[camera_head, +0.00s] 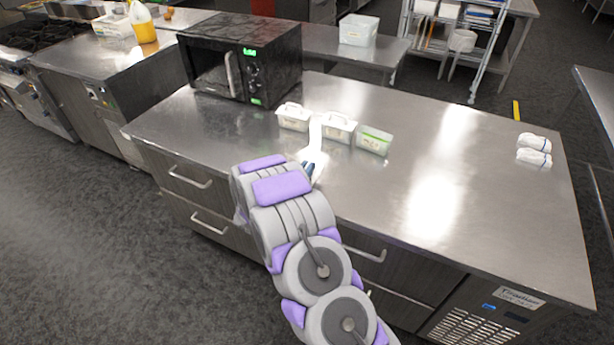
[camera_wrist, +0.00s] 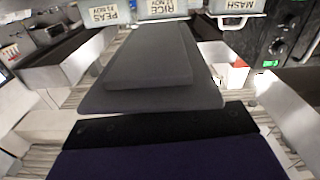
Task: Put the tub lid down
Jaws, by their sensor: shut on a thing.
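My gripper (camera_head: 309,169) is low over the near edge of the steel counter, in front of the tubs. Its dark grey jaw (camera_wrist: 150,72) fills the middle of the wrist view. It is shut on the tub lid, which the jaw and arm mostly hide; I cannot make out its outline. Three small tubs stand in a row on the counter. The left tub (camera_head: 293,117) and middle tub (camera_head: 338,128) wear white lids with handles. The right tub (camera_head: 374,140) shows a greenish top with no raised handle. Labels reading PEAS, RICE and MASH show in the wrist view.
A black microwave (camera_head: 241,58) stands at the counter's back left. Two rolled white cloths (camera_head: 534,150) lie at the far right. The steel counter (camera_head: 470,220) is bare between the tubs and the cloths. A clear container (camera_head: 358,30) stands on a table behind.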

